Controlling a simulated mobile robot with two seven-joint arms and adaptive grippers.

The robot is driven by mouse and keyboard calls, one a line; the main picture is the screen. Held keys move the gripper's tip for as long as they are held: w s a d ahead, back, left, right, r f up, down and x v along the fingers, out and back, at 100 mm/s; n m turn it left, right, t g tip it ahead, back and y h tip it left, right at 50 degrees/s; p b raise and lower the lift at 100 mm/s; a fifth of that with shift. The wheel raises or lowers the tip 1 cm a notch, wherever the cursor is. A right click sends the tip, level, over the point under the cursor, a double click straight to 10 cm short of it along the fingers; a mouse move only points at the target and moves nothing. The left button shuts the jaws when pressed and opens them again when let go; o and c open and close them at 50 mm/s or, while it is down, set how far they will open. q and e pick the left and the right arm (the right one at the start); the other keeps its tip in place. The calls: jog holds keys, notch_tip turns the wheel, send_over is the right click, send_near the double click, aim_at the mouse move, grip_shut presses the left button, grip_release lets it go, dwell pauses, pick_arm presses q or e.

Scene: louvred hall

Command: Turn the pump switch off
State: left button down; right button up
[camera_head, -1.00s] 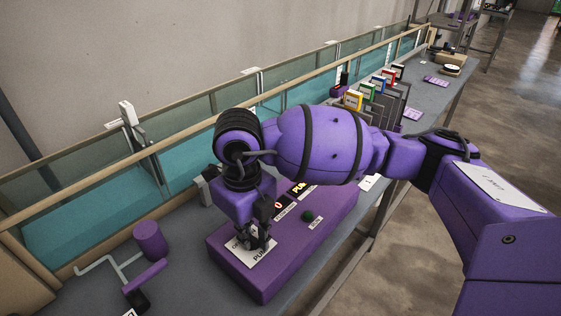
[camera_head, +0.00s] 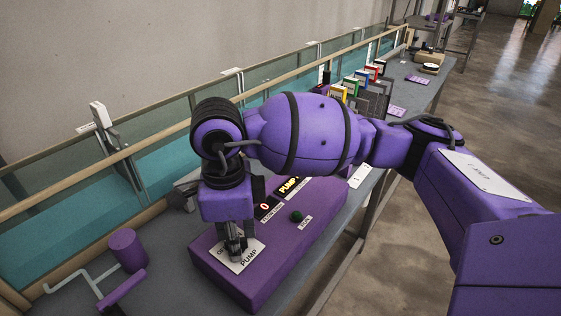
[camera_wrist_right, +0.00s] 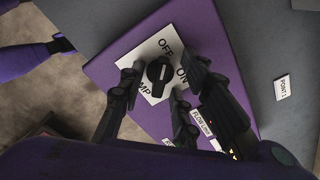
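The pump switch is a black rotary knob (camera_wrist_right: 159,72) on a white plate (camera_wrist_right: 150,50) marked OFF, ON and PUMP, seen in the right wrist view. I cannot tell surely which word it points to. The plate also shows in the head view (camera_head: 243,262), on a purple box (camera_head: 222,273). My right gripper (camera_head: 236,250) points down over the plate and hides the knob there. In the wrist view its dark fingers (camera_wrist_right: 160,84) are apart, on either side of the knob, with visible gaps. My left gripper is out of view.
The box also carries a display with a red 0 (camera_head: 264,206) and a dark green button (camera_head: 297,216). A purple cylinder (camera_head: 127,250) with a grey crank stands to the left. Coloured binders (camera_head: 355,84) stand farther along the bench. A glass-sided water channel (camera_head: 150,165) runs behind.

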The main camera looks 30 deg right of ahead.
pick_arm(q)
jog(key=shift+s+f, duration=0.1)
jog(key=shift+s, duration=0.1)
